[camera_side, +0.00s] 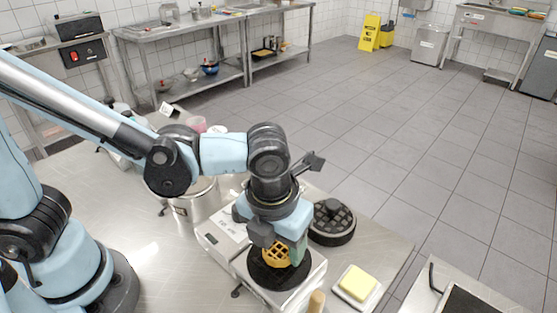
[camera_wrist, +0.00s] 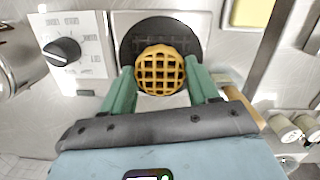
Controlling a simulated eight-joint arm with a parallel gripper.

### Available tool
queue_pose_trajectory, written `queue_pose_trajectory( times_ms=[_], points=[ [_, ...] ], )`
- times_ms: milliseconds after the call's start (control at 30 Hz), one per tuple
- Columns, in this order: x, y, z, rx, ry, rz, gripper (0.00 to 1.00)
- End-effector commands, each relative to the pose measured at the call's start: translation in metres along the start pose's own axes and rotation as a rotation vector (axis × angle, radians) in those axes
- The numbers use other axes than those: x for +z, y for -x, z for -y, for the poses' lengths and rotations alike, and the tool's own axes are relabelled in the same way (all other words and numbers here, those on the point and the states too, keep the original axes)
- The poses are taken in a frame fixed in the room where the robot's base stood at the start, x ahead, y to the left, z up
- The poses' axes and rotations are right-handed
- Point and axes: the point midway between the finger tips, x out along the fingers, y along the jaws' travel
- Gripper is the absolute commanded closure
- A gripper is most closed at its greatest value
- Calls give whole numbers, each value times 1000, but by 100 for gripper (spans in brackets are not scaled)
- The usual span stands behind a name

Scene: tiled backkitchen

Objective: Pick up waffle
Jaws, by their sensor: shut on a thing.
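A round golden waffle (camera_side: 275,254) with a grid pattern is at the black round plate of the waffle maker (camera_side: 257,280). In the wrist view the waffle (camera_wrist: 160,69) sits between my two green fingers, over the front part of the dark plate (camera_wrist: 133,45). My gripper (camera_wrist: 161,82) is shut on the waffle, one finger at each side; the side view shows my gripper (camera_side: 280,250) pointing down over the plate. I cannot tell whether the waffle still touches the plate.
A black round gridded piece with a knob (camera_side: 331,223) lies behind the waffle maker. A yellow block (camera_side: 358,282) on a white dish is to the right, and a wooden handle (camera_side: 316,302) is in front. A steel pot (camera_side: 196,208) stands left. A dial (camera_wrist: 62,52) shows left of the plate.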

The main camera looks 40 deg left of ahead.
Motion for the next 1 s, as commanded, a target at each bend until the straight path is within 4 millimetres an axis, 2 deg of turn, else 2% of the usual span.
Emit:
queue_pose_trajectory(
  times_ms=[167,500,700,867,1000],
  points=[
    [3,25,0,1,0,0,71],
    [-64,79,14,1,-9,0,71],
    [-90,100,20,0,-5,0,71],
    [-97,107,22,2,10,0,71],
    [-79,105,23,11,89,0,71]
  ],
)
